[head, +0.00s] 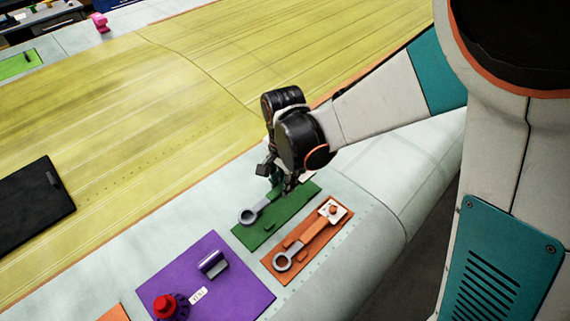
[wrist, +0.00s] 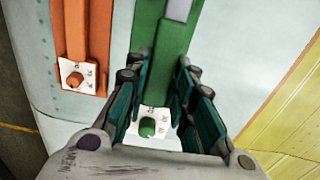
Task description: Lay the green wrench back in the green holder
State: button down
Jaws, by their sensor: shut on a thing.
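The green wrench has a grey ring end (head: 248,215) and a green handle. Its handle (wrist: 176,45) runs between my fingers in the wrist view, with a grey shaft at the top. My gripper (head: 277,187) is shut on the handle, and the gripper also shows in the wrist view (wrist: 164,62). The green holder (head: 283,217) is a flat green plate directly under the wrench, and it also shows in the wrist view (wrist: 146,25). The wrench lies roughly along the plate. I cannot tell whether it touches. My fingers hide part of the handle.
An orange holder (head: 287,270) with an orange-handled wrench (head: 306,240) lies close beside the green one. A purple plate (head: 235,290) with a red-topped object (head: 167,306) is at the front. A black plate (head: 35,205) lies on the yellow wing surface (head: 150,100).

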aim_at(284, 203)
jog(key=shift+s+f, duration=0.2)
jog(key=shift+f, duration=0.15)
jog(key=shift+f+b, duration=1.65)
jog(key=shift+f, duration=0.7)
jog(key=shift+f+b, duration=0.1)
jog(key=shift+b, duration=0.25)
jog(key=shift+f+b, duration=0.55)
jog(key=c, duration=1.3)
grip_release()
jog(key=shift+r, duration=0.15)
